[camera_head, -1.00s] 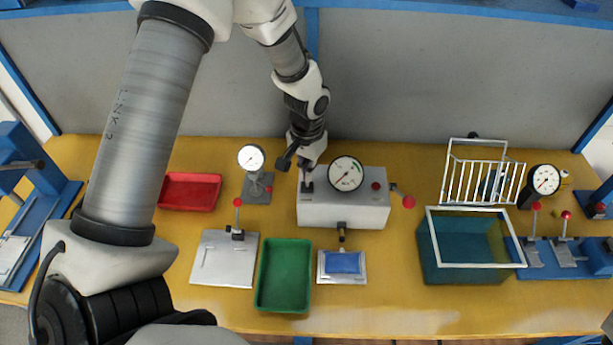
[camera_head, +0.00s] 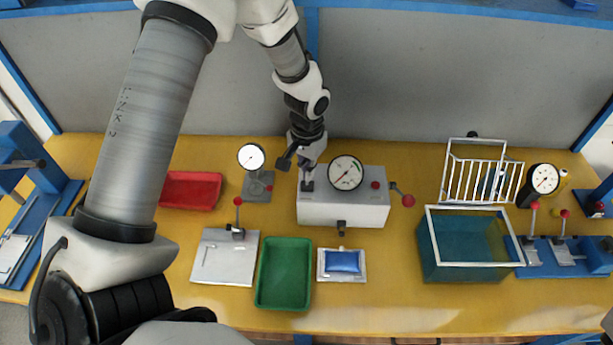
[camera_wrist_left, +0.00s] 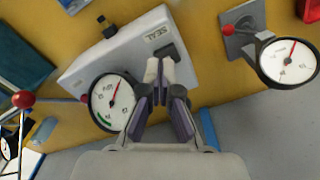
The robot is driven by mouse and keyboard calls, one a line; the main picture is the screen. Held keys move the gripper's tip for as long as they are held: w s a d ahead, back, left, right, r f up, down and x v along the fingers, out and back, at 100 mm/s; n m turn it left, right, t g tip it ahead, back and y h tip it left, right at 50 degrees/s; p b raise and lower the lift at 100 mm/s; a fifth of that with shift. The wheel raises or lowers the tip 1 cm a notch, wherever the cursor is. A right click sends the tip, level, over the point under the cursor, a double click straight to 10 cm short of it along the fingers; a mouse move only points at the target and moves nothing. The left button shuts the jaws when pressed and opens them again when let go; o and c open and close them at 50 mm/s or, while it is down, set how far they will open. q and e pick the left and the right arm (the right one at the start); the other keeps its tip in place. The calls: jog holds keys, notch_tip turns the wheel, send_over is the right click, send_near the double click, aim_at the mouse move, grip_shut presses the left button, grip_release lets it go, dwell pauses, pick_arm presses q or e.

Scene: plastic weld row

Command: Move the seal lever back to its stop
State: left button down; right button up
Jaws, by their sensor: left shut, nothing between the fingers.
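The white sealing box (camera_head: 342,210) stands at mid-table with a round dial (camera_head: 345,172) on top. It also shows in the left wrist view (camera_wrist_left: 128,45), with a "SEAL" label (camera_wrist_left: 155,34). My left gripper (camera_head: 306,180) is shut with nothing between its fingers, tips down at the box's left end. In the left wrist view its fingertips (camera_wrist_left: 160,72) are right by a small dark fitting beside the label; I cannot tell whether they touch it. The seal lever is mostly hidden there by the fingers.
A red-knobbed arm (camera_head: 408,200) sticks out from the box's right side. A small gauge stand (camera_head: 252,160) and red tray (camera_head: 190,191) stand to the left. A green tray (camera_head: 284,273) and lever plate (camera_head: 223,257) lie in front. A teal bin (camera_head: 465,250) is right.

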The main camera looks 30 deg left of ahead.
pick_arm(q)
jog(key=shift+s+d+r, duration=0.1)
jog(key=shift+s+d, duration=0.05)
jog(key=shift+s, duration=0.1)
notch_tip(320, 180, up, 7)
jog(key=p, duration=0.6)
